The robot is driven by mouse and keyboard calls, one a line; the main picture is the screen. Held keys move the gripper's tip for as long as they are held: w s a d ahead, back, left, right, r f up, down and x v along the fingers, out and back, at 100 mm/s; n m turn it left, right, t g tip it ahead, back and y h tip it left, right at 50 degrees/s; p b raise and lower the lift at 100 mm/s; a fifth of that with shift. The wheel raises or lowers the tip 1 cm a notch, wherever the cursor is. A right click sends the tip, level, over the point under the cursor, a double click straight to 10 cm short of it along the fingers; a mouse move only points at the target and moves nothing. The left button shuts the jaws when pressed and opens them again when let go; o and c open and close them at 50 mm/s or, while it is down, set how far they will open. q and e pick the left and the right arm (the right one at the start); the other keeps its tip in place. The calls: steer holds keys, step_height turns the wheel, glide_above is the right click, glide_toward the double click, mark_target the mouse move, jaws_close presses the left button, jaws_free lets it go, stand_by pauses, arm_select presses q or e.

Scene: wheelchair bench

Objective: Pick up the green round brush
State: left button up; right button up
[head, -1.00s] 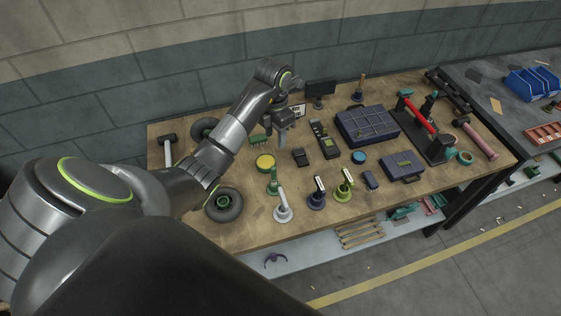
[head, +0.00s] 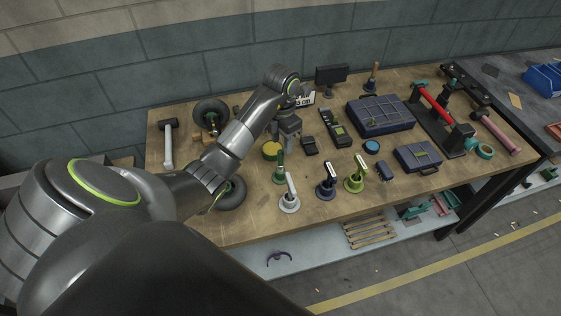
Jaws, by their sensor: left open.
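A dark green round brush (head: 279,174) with an upright handle stands on the wooden bench, left in the front row. My right gripper is not in view.
A yellow round tin (head: 272,151) sits just left of my left gripper. A black wheel (head: 230,194) lies partly behind my arm. A blue organiser case (head: 382,116) and a smaller case (head: 418,157) lie to the right. Bare wood shows along the bench's front edge.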

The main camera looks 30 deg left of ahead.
mark_target(281, 158)
arm_select(q)
steer(key=shift+f+b, duration=1.05)
steer(key=shift+f, duration=0.45)
steer(key=shift+s+d+f+b, duration=0.1)
steer(key=shift+s+f+b, duration=0.1)
steer(key=shift+f+b, duration=0.75)
step_height(281, 158, down, 2)
steer(key=shift+f+p, duration=0.1)
steer(key=shift+p, duration=0.45)
steer(key=shift+f, duration=0.2)
jaws_close()
